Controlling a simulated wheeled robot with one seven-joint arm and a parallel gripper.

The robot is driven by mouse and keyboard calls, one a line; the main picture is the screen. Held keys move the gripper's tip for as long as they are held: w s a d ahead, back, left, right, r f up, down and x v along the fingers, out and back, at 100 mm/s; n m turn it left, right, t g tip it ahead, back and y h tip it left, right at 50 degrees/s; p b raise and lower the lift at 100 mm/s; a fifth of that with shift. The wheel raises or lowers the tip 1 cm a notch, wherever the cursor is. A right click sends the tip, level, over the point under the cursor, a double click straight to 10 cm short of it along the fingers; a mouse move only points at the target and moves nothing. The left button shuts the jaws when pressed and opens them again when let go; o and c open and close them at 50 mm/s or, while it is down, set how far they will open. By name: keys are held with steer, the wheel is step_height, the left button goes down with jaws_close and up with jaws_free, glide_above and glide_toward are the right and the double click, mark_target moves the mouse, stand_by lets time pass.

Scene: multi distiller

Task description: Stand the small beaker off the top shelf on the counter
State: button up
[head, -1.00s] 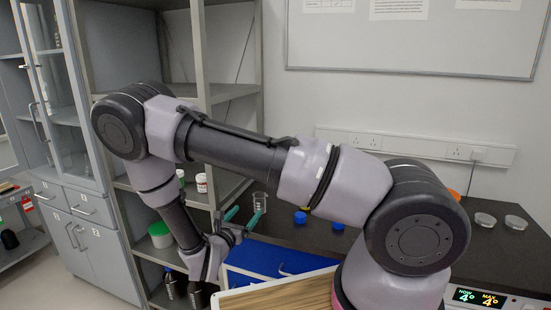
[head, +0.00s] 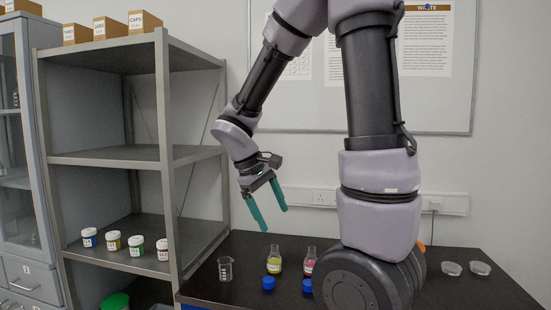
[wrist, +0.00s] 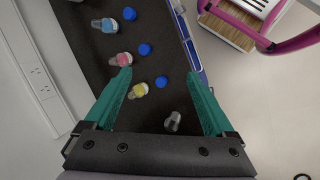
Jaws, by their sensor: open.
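The small clear beaker (head: 225,268) stands upright on the dark counter (head: 455,292), near its left end beside the shelf rack. It also shows in the wrist view (wrist: 172,122), between the bases of my fingers. My gripper (head: 274,219) is open and empty, raised above the counter with its green fingers pointing down to the right. In the wrist view the fingers (wrist: 164,80) are wide apart and touch nothing. The top shelf of the rack (head: 190,48) holds labelled cardboard boxes (head: 107,27).
A yellow flask (head: 274,262) and a pink flask (head: 309,262) stand right of the beaker, with blue caps (head: 268,283) before them. A blue flask (wrist: 104,25) shows in the wrist view. Small jars (head: 137,245) line a lower shelf. Dishes (head: 480,268) lie far right.

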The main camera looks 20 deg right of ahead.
steer(key=s+a+r+m+t+y, duration=0.1)
steer(key=s+r+m+t+y, duration=0.2)
steer(key=r, duration=0.4)
steer(key=s+a+r+m+t+y, duration=0.1)
steer(key=s+r+m+t+y, duration=0.2)
steer(key=r, duration=0.5)
steer(key=s+m+t, duration=0.1)
steer(key=m, duration=0.1)
steer(key=shift+s+m+y, duration=0.2)
steer(key=shift+m+y, duration=0.1)
steer(key=shift+m, duration=0.1)
steer(key=shift+o, duration=0.9)
